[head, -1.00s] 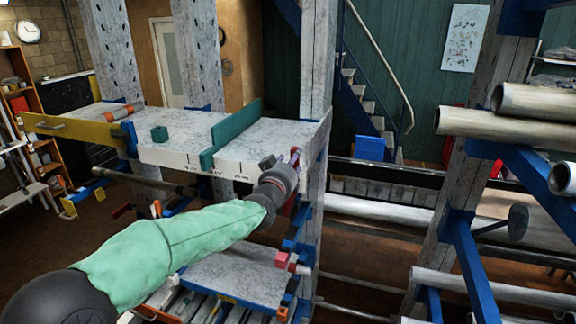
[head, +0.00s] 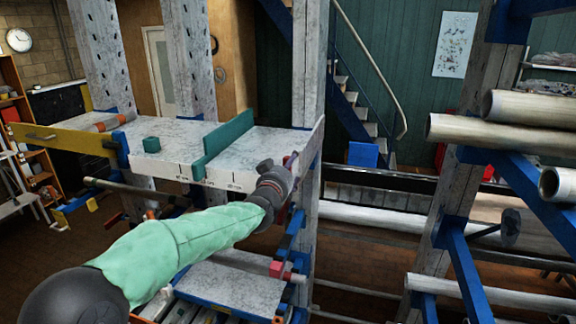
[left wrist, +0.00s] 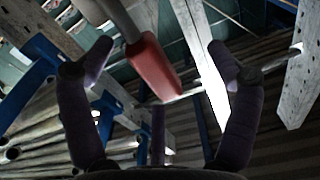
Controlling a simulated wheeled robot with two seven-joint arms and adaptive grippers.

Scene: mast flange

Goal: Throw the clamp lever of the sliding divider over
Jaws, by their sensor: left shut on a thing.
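The sliding divider appears to be the teal upright plate (head: 228,137) standing across the pale speckled shelf (head: 265,145). My left gripper (head: 289,165) is at the shelf's front right end, by the upright post; its fingers are largely hidden behind my wrist. In the left wrist view, a red lever grip (left wrist: 155,68) on a grey stem lies between the dark fingers of the left gripper (left wrist: 160,48), which is shut on it. The lever's foot, and how it joins the divider, cannot be seen. My right gripper is not in view.
A teal block (head: 151,143) sits on the shelf left of the divider. A yellow board (head: 60,138) closes its left end. A lower shelf (head: 235,285) with a red block (head: 277,268) lies below my arm. Pipes (head: 480,132) on blue brackets stand at right.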

